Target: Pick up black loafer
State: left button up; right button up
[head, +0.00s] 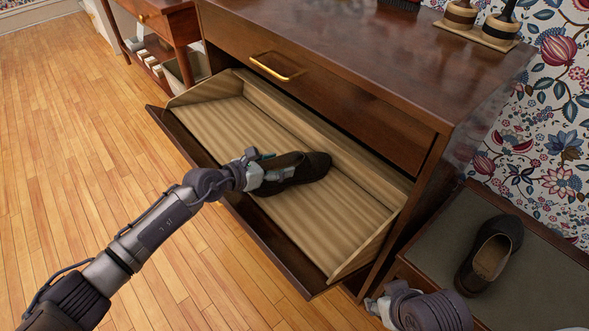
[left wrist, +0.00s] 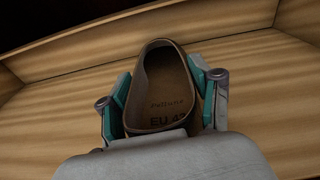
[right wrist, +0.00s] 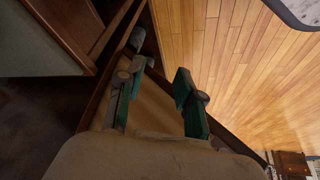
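A black loafer (head: 310,167) lies in the tilted-out, wood-lined shoe drawer (head: 335,235), its toe toward the back. My left gripper (head: 268,172) is at its heel end. In the left wrist view the loafer (left wrist: 160,95) sits between the two teal finger pads, one along each side, with no clear gap. It appears still low in the drawer; its underside is hidden. A second dark loafer (head: 490,254) stands on the grey-topped bench at right. My right gripper (right wrist: 152,88) is open and empty, its fingers apart.
The wooden cabinet (head: 330,50) rises behind the drawer, with a brass handle (head: 276,68) above it. Brushes (head: 480,22) stand on the cabinet top. A side table (head: 165,25) is at the back left. The wooden floor at left is clear.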

pick_arm(q)
grip_shut()
jog(key=shift+r, duration=0.1)
